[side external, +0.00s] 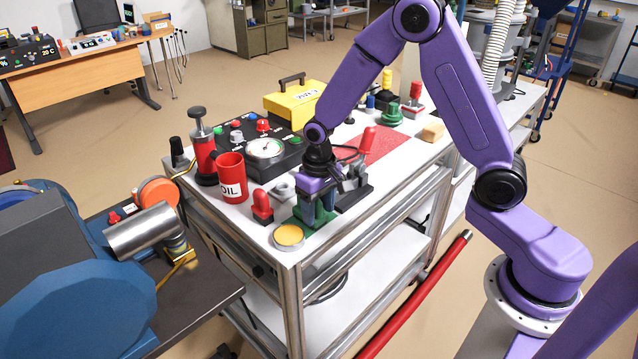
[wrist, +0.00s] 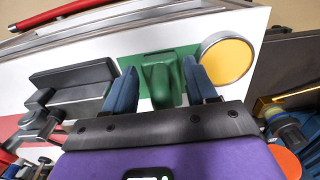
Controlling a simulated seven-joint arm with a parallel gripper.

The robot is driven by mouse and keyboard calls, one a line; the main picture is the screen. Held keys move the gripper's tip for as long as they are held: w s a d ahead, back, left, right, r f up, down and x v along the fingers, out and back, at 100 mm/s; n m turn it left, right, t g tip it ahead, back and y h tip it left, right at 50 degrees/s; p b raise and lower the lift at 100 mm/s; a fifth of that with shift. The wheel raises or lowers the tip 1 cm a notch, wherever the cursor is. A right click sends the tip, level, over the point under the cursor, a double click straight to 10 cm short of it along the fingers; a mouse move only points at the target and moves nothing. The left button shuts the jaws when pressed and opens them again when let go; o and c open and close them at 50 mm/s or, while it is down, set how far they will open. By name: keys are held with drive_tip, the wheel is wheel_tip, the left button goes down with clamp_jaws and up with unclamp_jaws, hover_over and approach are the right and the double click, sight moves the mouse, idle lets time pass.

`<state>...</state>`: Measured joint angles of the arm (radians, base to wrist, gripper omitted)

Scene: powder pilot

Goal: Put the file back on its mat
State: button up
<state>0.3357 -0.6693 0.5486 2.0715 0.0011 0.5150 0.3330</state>
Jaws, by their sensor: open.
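My gripper (side external: 317,200) is low over the near corner of the white bench top. Its fingers are open. In the wrist view the blue fingers (wrist: 161,84) stand on either side of an upright green block (wrist: 157,86), which sits on a flat green base (wrist: 183,53). I cannot tell whether they touch it. A flat red mat (side external: 392,148) lies bare in its visible part farther back on the bench. I cannot make out a file clearly in either view.
A round yellow-topped piece (side external: 288,237) is close beside the green base. A red oil can (side external: 232,178), a gauge box (side external: 265,149) and a yellow case (side external: 293,101) crowd the far-left side.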

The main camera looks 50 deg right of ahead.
wheel_tip(320, 180, up, 11)
drive_tip(key=shift+f, duration=0.15)
drive_tip(key=s+d+r+n, duration=0.1)
drive_tip(key=s+n, duration=1.1)
drive_tip(key=s, duration=1.5)
drive_tip(key=shift+s+r+n, duration=0.3)
drive_tip(key=shift+s+r, duration=0.1)
drive_tip(key=shift+r, duration=0.5)
drive_tip(key=shift+w, duration=0.1)
